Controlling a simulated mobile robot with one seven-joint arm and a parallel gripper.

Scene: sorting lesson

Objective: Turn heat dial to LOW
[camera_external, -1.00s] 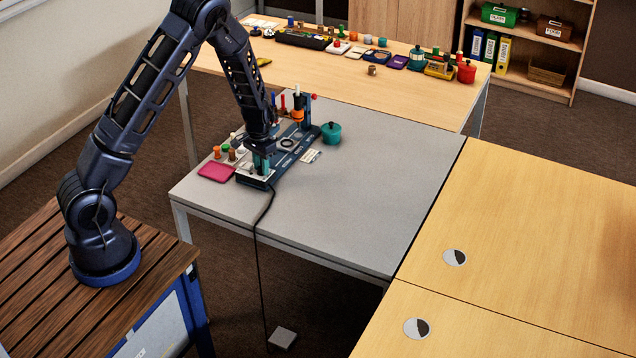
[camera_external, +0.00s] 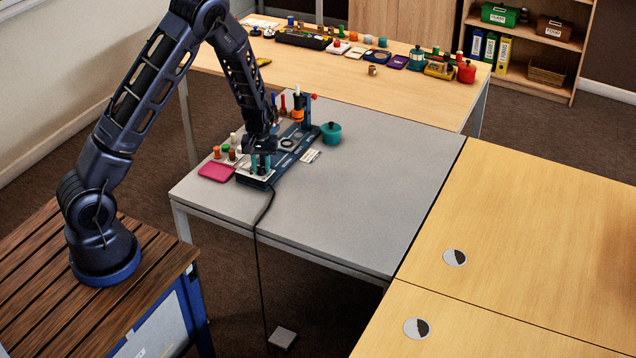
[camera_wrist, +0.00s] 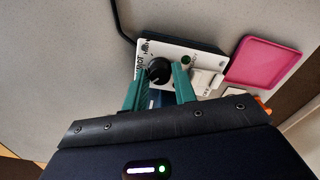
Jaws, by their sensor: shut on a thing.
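The heat dial (camera_wrist: 158,70) is a black round knob on the white panel (camera_wrist: 178,50) of the blue device (camera_external: 285,160), seen in the wrist view. Small dark lettering, partly readable as HOT, stands left of it. My gripper (camera_wrist: 160,78) has its teal fingers on either side of the dial and is shut on it. The fingers cover part of the dial, and I cannot read its setting. In the external view my gripper (camera_external: 260,163) is at the device's near end, where the dial is hidden.
A black cable (camera_external: 255,240) hangs over the table edge. The grey table's right side is clear.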

